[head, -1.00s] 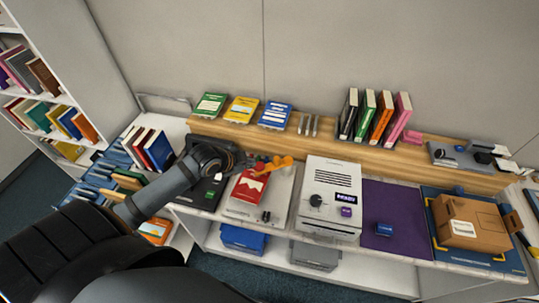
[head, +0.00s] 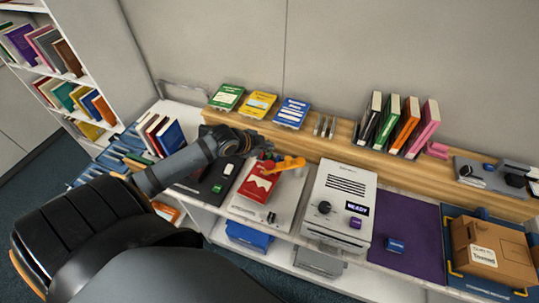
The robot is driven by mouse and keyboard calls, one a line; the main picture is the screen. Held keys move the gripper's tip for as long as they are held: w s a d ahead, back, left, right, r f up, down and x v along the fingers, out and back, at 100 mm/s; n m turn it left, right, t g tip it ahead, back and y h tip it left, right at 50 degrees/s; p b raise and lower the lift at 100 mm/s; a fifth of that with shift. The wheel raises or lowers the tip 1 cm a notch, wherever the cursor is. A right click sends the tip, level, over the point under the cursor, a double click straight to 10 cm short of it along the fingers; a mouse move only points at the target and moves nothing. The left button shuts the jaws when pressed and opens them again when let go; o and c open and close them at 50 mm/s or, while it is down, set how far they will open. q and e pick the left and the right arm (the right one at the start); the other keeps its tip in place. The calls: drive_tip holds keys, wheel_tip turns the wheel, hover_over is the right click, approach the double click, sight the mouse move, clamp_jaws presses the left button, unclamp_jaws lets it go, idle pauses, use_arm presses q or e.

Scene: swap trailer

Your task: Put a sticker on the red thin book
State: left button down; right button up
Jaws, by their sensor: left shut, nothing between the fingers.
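The thin red book (head: 252,186) with a white mark on its cover lies on a light grey stand (head: 287,207) in the middle of the counter. An orange part (head: 285,164), like a lever or clamp, sits over the book's far right side. My left gripper (head: 264,151) is just beyond the book, beside the orange part. It is shut, with nothing held; whether it touches the orange part I cannot tell. My right gripper is not in view. I cannot make out a loose sticker.
A grey machine (head: 341,205) reading "READY" stands right of the stand, then a purple mat (head: 420,232) with a blue block (head: 396,246) and a cardboard box (head: 492,252). A black pad (head: 207,180) is left. Green, yellow and blue packs (head: 292,112) and upright books (head: 398,125) line the wooden ledge.

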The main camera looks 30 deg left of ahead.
sight(268, 166)
use_arm(q)
wheel_tip(268, 166, down, 6)
drive_tip(key=b, duration=0.5)
drive_tip(key=shift+f, duration=0.25)
drive_tip(key=shift+f+b, duration=0.3)
drive_tip(key=shift+b, duration=0.05)
idle(0.4)
drive_tip(key=shift+f, duration=0.35)
